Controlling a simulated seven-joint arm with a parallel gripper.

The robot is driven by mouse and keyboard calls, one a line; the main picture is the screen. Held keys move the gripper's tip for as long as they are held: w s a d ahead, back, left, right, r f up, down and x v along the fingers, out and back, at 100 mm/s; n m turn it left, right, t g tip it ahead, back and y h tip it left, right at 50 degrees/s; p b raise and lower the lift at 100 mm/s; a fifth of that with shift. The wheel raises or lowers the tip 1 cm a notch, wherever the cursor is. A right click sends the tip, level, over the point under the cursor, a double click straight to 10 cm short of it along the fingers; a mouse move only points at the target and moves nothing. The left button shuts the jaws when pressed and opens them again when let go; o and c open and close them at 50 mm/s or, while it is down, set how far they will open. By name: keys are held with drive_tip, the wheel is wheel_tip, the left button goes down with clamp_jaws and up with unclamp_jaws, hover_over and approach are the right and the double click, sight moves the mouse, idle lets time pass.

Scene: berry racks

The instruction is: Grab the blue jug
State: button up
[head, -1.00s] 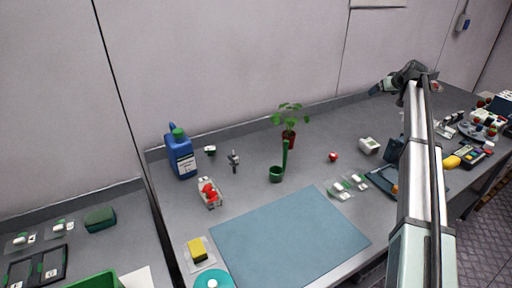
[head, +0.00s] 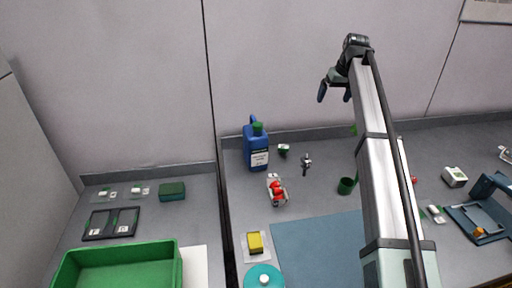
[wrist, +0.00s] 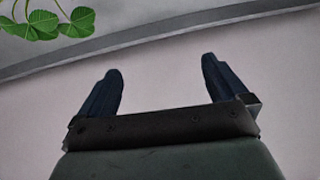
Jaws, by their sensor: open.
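The blue jug (head: 256,147) has a green cap, a white label and a handle at its upper left. It stands upright at the back left of the grey bench, near the wall. My gripper (head: 334,91) is raised in front of the wall, to the right of the jug and higher in the picture, well apart from it. In the wrist view my gripper (wrist: 164,88) is open, with nothing between its two dark fingers. The jug is not in the wrist view.
A small bottle (head: 283,150), a metal fitting (head: 306,163) and a red-and-white item (head: 276,190) stand near the jug. A green cup (head: 346,186) is further right. Green leaves (wrist: 45,22) show near my gripper. A green crate (head: 120,268) is at lower left.

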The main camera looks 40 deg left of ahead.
drive_tip(key=s+a+r+g+h, duration=0.1)
drive_tip(key=s+a+r, duration=0.1)
drive_tip(key=s+a, duration=0.85)
drive_tip(key=n+g+h, duration=0.1)
drive_tip(key=n+h, duration=0.1)
approach(255, 142)
drive_tip(key=w+a+r, duration=0.2)
drive_tip(key=w+r, duration=0.2)
drive_tip(key=f, duration=0.7)
drive_tip(key=shift+w+a+f, duration=0.2)
drive_tip(key=shift+a+f, duration=0.05)
drive_tip(key=shift+f, duration=0.1)
drive_tip(key=shift+a+f, duration=0.15)
drive_tip(key=shift+f, duration=1.3)
drive_tip(key=shift+a+f, duration=0.15)
drive_tip(key=shift+f, duration=1.3)
drive_tip(key=shift+c, duration=0.4)
drive_tip(key=shift+r, duration=0.1)
clamp_jaws()
